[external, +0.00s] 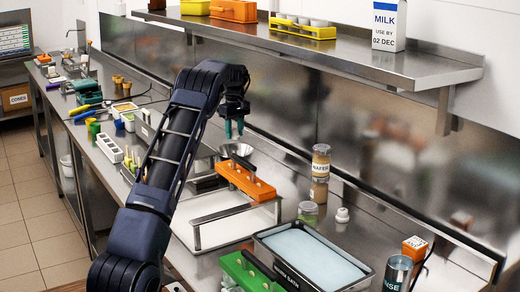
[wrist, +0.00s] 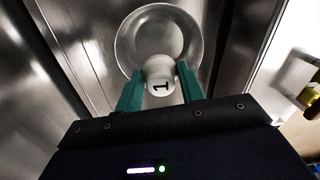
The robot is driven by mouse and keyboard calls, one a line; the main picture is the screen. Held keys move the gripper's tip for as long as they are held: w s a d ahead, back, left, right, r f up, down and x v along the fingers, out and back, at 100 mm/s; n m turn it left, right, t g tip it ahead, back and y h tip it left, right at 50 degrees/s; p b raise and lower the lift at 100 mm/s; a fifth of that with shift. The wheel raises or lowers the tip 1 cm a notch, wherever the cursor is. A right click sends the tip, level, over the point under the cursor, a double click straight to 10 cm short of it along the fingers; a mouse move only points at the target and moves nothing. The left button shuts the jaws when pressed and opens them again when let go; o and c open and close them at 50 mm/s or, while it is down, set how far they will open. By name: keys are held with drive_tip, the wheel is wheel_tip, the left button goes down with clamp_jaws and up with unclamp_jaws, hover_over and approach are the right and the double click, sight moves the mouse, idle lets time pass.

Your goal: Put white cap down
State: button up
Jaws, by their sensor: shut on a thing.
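A white cap (wrist: 160,72) marked "1" sits between the two green fingers of my gripper (wrist: 158,88) in the wrist view. My gripper is shut on it. A round, shallow metal bowl (wrist: 133,38) shows just beyond the cap; I cannot tell the height between them. In the external view my gripper (external: 234,129) points down above the metal bowl (external: 238,150) toward the back of the steel counter. The cap is too small to make out there.
An orange rack (external: 245,182) stands in front of the bowl. A steel shelf (external: 400,66) overhangs the back. Many small items crowd the left.

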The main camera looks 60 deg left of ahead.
sight(235, 147)
drive_tip(key=shift+f, duration=3.35)
drive_tip(key=o, duration=1)
drive_tip(key=shift+r, duration=3.5)
